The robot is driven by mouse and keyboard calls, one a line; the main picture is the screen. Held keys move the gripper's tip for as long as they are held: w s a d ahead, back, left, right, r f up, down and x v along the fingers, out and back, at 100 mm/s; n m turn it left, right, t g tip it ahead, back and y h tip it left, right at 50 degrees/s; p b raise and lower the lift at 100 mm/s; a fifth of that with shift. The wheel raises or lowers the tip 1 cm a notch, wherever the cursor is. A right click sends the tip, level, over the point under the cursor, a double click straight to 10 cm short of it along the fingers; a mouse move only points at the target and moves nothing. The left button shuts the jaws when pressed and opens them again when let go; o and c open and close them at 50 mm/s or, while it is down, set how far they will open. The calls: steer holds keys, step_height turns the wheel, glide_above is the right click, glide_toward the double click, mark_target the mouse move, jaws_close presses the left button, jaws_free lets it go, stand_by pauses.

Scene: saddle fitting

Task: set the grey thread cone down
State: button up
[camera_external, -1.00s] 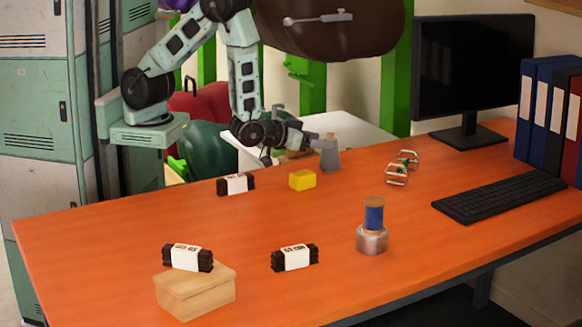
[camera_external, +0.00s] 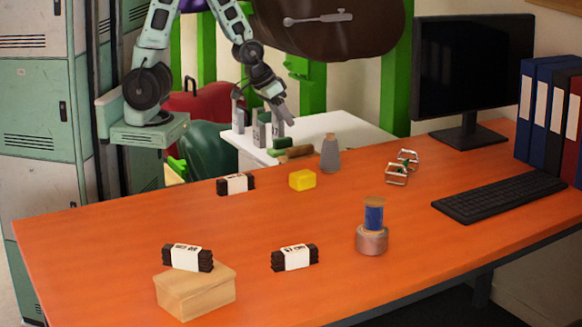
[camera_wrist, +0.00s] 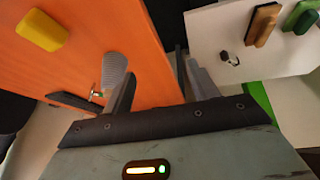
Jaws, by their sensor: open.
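The grey thread cone (camera_external: 330,154) stands upright on the orange table near its far edge, to the right of the yellow block. In the wrist view the cone (camera_wrist: 115,68) lies beyond the left finger, apart from it. My gripper (camera_external: 284,119) is raised above the white side table behind the orange table, up and left of the cone. Its fingers (camera_wrist: 158,90) are apart with nothing between them.
A yellow block (camera_external: 302,180) and a dark wrapped bundle (camera_external: 236,184) are left of the cone. Metal stirrups (camera_external: 398,174) lie to its right. The white table (camera_external: 352,128) holds several items. A blue spool (camera_external: 374,217) stands on a metal tin nearer the front.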

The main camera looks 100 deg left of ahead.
steer(key=s+a+r+g+h, duration=0.1)
steer(key=s+a+r+g, duration=0.1)
steer(key=s, duration=0.6)
steer(key=s+a+r+g, duration=0.2)
steer(key=s, duration=0.7)
steer(key=shift+a+r+g+h, duration=0.2)
steer(key=shift+a+g+h, duration=0.1)
steer(key=shift+g+h, duration=0.1)
steer(key=shift+s, duration=0.1)
